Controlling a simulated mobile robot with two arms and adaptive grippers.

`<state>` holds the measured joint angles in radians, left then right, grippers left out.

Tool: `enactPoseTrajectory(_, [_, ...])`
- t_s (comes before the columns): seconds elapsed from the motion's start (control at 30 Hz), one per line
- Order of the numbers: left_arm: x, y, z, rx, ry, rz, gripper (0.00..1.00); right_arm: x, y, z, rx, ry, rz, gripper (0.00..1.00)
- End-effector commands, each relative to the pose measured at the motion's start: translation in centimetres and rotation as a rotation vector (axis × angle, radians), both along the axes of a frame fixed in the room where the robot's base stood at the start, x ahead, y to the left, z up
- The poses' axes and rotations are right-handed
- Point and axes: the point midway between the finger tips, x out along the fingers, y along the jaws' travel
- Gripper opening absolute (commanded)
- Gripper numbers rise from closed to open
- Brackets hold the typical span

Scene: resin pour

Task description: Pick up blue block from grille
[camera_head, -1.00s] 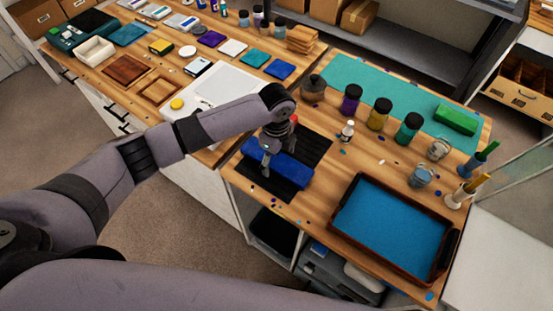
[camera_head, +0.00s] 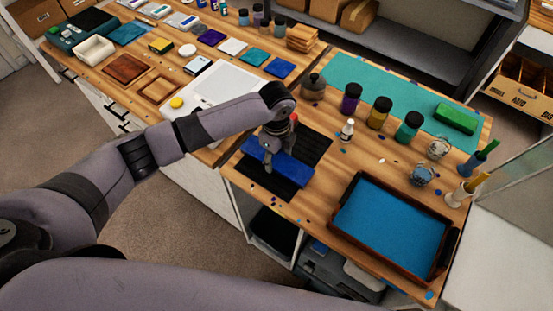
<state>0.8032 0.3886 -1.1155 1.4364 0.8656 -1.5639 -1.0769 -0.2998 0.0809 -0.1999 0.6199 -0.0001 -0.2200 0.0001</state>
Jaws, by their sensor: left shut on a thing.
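The blue block (camera_head: 292,172) is a long, dark blue bar lying across the black grille (camera_head: 313,147) on the wooden bench. My left gripper (camera_head: 270,164) reaches down over the block from above and is shut on its middle part. The gripper covers part of the block, and I cannot tell whether the block is clear of the grille. My right gripper does not show.
A tray with blue resin (camera_head: 392,222) stands right of the grille. Dark-lidded jars (camera_head: 378,114), a small white bottle (camera_head: 346,131) and a green block (camera_head: 456,119) stand behind. A white board (camera_head: 228,85) lies to the left.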

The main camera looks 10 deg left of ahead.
Motion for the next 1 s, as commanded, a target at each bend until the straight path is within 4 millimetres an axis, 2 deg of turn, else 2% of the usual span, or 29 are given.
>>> enactPoseTrajectory(0.13, [0.0, 0.0, 0.0, 0.0, 0.0, 0.0, 0.08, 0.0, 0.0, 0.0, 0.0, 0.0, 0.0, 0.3])
enactPoseTrajectory(0.43, [0.1, 0.0, 0.3, -0.001, -0.002, 0.0, 0.08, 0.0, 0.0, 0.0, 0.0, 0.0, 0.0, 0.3])
enactPoseTrajectory(0.57, [0.2, 0.0, 1.1, -0.002, -0.003, 0.001, 0.08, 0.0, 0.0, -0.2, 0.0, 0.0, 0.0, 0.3])
enactPoseTrajectory(0.77, [0.2, 0.0, 4.0, -0.002, -0.006, 0.0, 0.08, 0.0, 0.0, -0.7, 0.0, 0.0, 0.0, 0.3])
enactPoseTrajectory(1.0, [0.2, -0.1, 9.8, -0.002, -0.008, 0.0, 0.08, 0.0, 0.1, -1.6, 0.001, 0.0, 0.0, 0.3])
